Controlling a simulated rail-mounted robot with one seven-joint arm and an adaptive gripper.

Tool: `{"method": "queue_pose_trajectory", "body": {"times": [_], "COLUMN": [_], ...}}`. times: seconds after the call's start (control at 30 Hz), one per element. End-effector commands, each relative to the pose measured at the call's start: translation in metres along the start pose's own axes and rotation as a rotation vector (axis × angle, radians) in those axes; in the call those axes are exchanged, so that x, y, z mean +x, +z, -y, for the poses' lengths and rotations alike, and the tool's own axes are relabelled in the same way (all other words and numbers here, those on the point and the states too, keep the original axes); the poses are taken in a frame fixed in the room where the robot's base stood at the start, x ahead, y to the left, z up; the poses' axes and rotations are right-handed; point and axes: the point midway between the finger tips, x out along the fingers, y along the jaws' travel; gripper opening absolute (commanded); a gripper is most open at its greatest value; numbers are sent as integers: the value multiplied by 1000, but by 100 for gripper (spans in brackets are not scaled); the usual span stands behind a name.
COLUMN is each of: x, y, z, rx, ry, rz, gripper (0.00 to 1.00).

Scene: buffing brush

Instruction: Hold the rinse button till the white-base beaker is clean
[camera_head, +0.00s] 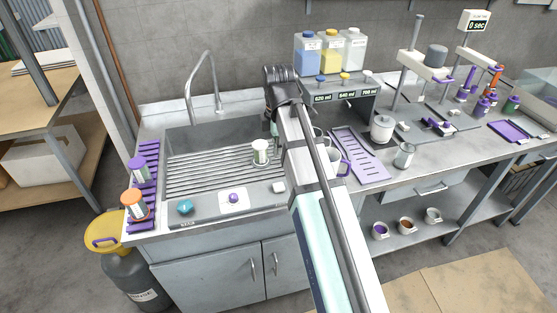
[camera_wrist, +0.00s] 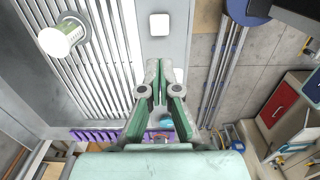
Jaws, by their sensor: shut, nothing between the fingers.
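The white-base beaker (camera_head: 261,152) stands on the ribbed sink rack in the head view, with green contents or residue inside; it also shows at upper left in the wrist view (camera_wrist: 62,40). On the sink's front ledge are a teal knob (camera_head: 185,206), a purple button (camera_head: 233,198) on a white plate, and a white square button (camera_head: 279,187). I cannot read which is the rinse button. My gripper (camera_wrist: 158,66) is shut and empty, above the ledge strip between the white square (camera_wrist: 160,24) and the teal knob (camera_wrist: 166,120). The purple button is hidden in the wrist view.
A tall faucet (camera_head: 205,85) stands behind the sink. A purple rack (camera_head: 149,160) with a purple and an orange-topped container is at the left. Mugs and a purple tray (camera_head: 360,155) lie right of my arm. A yellow-topped bin (camera_head: 104,230) stands on the floor.

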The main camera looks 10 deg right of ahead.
Motion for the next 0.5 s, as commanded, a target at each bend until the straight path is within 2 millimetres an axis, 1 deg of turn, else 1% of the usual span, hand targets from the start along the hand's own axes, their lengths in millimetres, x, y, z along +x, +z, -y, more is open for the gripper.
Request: {"method": "queue_pose_trajectory", "body": {"times": [0.17, 0.5], "x": [21, 71], "y": [0, 0], "z": [2, 2], "rx": [0, 0], "ry": [-3, -3], "rz": [0, 0], "gripper": [0, 0]}}
